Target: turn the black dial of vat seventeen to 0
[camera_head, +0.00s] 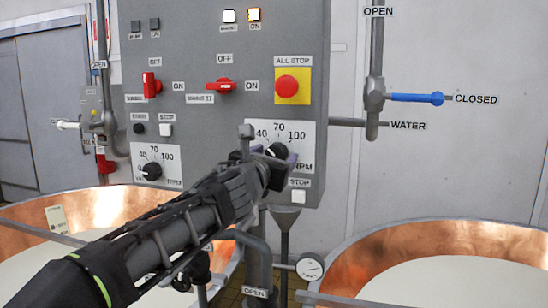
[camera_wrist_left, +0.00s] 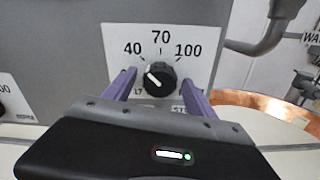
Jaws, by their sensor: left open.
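The black dial (camera_head: 277,152) sits on a white scale plate at the lower right of the grey control panel (camera_head: 215,120). In the left wrist view the dial (camera_wrist_left: 160,78) is round, with a white mark pointing to the upper left, on the 40 side of a scale reading 40, 70, 100. The lower part of its plate is hidden by my gripper. My left gripper (camera_wrist_left: 158,88) is open, with one purple finger on each side of the dial; I cannot tell whether they touch it. In the head view my left gripper (camera_head: 274,162) partly covers the dial. My right gripper is not in view.
A second black dial (camera_head: 152,171) is at the panel's lower left. Red switches (camera_head: 219,86) and the red all-stop button (camera_head: 287,86) are above. A white stop button (camera_head: 298,196) is just below. Copper vats (camera_head: 450,240) stand on both sides; a blue-handled valve (camera_head: 417,98) is right.

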